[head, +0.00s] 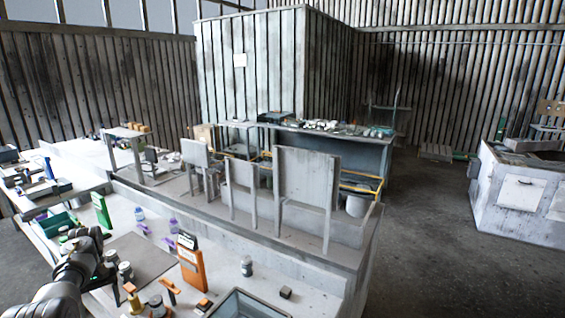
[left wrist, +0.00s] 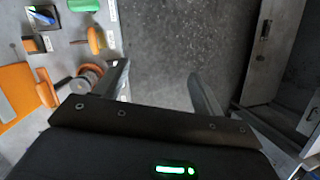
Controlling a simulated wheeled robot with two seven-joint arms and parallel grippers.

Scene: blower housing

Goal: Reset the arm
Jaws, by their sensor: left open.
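My left arm enters the head view at the lower left, bent over the front worktop. Its gripper is hard to make out there. In the left wrist view my left gripper (left wrist: 162,85) is open, its two fingers spread apart with nothing between them. A speckled dark grey surface (left wrist: 185,40) shows beyond the fingers. A round reddish and metal part (left wrist: 88,78) lies close beside the left finger. My right gripper is in neither view.
The front worktop holds an orange box (head: 191,268), a small jar (head: 246,265), a dark small block (head: 285,292), purple-capped bottles (head: 173,225) and a green box (head: 101,211). A glassy tray (head: 225,300) lies at the front edge. Open floor (head: 440,230) extends at right.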

